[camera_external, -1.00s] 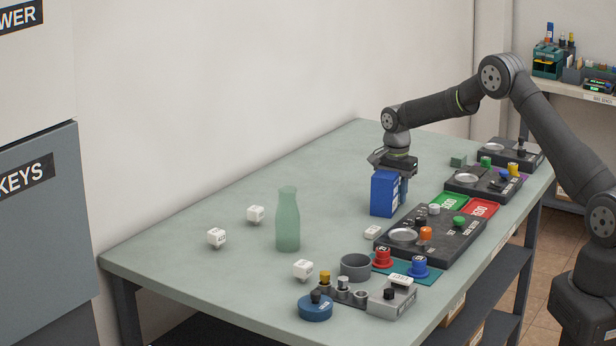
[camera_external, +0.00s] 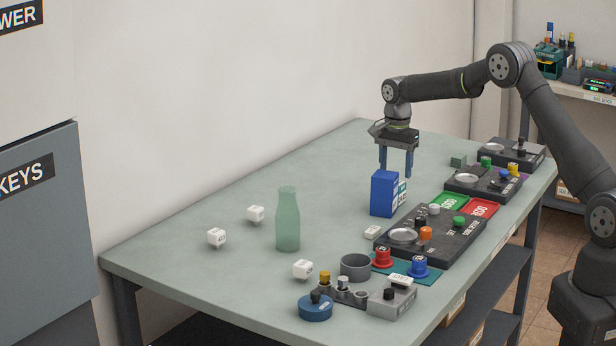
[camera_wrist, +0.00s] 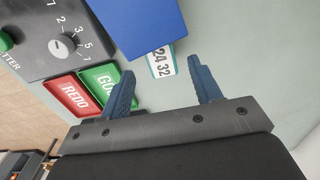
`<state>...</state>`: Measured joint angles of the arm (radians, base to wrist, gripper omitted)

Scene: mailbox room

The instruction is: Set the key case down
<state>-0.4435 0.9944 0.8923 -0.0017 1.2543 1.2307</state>
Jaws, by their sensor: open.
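The key case is most likely the blue box (camera_external: 383,194), which stands upright on the table (camera_external: 340,150) near its middle. A white label with dark print (camera_external: 400,192) shows on its right side. My gripper (camera_external: 396,174) is open and empty, above and slightly behind the box. Its two blue fingers (camera_wrist: 163,88) are apart in the wrist view, with the label beyond them and nothing between them.
Green and red pads (camera_external: 484,207) and a dark panel with knobs (camera_external: 432,236) lie right of the box. The table's back left is clear.

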